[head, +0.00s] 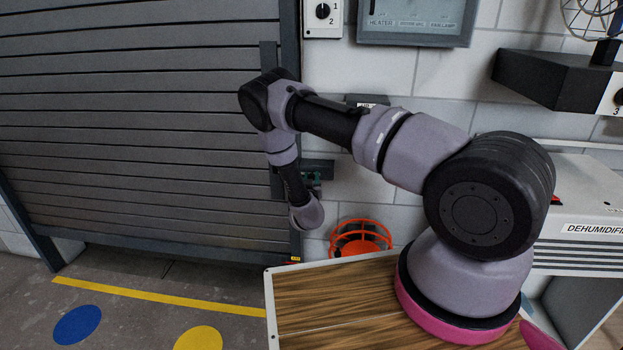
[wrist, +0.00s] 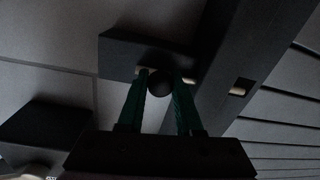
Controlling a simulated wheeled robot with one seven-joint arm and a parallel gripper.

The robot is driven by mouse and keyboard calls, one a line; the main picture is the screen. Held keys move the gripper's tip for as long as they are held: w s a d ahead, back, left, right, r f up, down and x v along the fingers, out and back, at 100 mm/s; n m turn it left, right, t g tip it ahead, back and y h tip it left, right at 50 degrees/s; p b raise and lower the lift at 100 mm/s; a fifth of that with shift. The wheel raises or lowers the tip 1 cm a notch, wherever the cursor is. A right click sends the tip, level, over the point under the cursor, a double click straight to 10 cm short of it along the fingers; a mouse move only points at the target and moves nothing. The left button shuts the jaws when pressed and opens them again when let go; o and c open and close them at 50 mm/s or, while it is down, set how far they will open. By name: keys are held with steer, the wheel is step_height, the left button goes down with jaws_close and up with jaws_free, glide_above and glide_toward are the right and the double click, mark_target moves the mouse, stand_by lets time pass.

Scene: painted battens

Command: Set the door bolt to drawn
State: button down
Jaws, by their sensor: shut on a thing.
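The door bolt shows in the wrist view as a dark housing (wrist: 118,50) with a pale rod (wrist: 189,80) and a round black knob (wrist: 161,83). My gripper (wrist: 160,76) has its two green fingers on either side of the knob, shut on it. A pale piece (wrist: 238,91) also shows in the dark post to the right; I cannot tell whether it is the same rod. In the head view the bolt's dark housing (head: 321,165) sits at the right edge of the grey slatted door (head: 140,130). My gripper (head: 313,182) is there, mostly hidden by my wrist.
An orange round wire-frame thing (head: 361,240) stands low by the wall. A wooden-topped bench (head: 325,300) is in front. A dark box (wrist: 45,135) is on the wall beside the bolt. A dehumidifier (head: 580,235) stands at the right.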

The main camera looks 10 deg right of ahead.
steer(key=shift+s+d, duration=0.25)
steer(key=shift+d, duration=0.45)
steer(key=shift+s+d, duration=0.25)
steer(key=shift+d, duration=0.4)
steer(key=shift+s+d, duration=0.25)
steer(key=shift+d, duration=0.45)
steer(key=c, duration=0.6)
jaws_free()
steer(key=shift+d, duration=0.1)
steer(key=shift+s+a, duration=0.2)
steer(key=shift+s, duration=0.3)
glide_toward(324, 173)
steer(key=v, duration=0.4)
steer(key=shift+s+f, duration=0.1)
steer(key=shift+s, duration=0.1)
